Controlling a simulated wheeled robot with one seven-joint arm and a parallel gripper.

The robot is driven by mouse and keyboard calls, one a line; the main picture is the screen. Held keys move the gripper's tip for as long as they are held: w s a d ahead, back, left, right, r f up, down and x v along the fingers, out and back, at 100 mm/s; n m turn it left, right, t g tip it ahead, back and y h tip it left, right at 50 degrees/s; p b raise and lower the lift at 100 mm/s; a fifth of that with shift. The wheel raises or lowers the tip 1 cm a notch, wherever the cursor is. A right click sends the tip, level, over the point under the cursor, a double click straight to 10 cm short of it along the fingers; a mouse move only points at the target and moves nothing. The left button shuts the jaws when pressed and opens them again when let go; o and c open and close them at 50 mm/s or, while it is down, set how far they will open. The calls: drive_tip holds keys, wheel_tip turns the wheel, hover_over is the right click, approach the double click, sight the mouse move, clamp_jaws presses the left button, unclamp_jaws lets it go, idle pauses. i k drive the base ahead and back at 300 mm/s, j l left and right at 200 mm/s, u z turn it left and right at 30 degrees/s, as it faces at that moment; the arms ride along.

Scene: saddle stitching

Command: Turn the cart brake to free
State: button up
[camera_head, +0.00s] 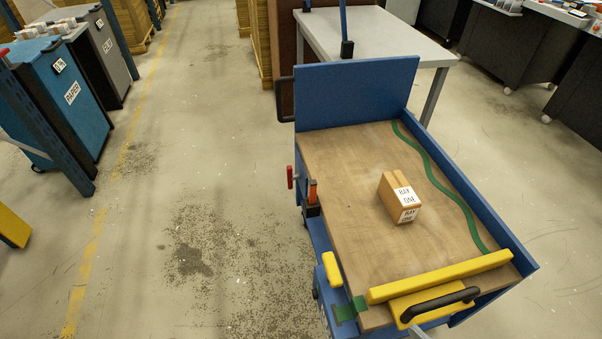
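A blue cart (356,92) with a wooden deck stands at the right of the head view. On its left side, a small red handle (290,177) sticks out upright. Just right of it, an orange lever (313,191) stands upright on a dark block at the deck's edge. I cannot tell which of these is the brake, and no free or locked marking is readable. My gripper does not show in this view.
A cardboard box (390,201) labelled "BAY ONE" sits on the deck. A yellow bar (440,276) and a black handle (438,304) are at the cart's near end. A grey table (385,32) stands behind. Bins (62,98) stand at left; the floor between is clear.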

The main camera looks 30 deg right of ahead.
sight(291, 177)
drive_tip(key=j+z, duration=0.2)
drive_tip(key=j, duration=0.15)
drive_tip(key=k+j+z, duration=0.25)
drive_tip(key=j+z, duration=0.2)
drive_tip(key=j, duration=0.25)
drive_tip(key=i+j+u, duration=0.4)
drive_tip(key=i+u, duration=0.55)
drive_tip(key=i+j+z, duration=0.15)
drive_tip(key=i, duration=0.3)
drive_tip(key=i+j+z, duration=0.2)
drive_tip(key=i, duration=0.25)
drive_tip(key=i+j+z, duration=0.15)
drive_tip(key=i+z, duration=0.25)
drive_tip(key=i+j+z, duration=0.35)
drive_tip(key=l, duration=0.1)
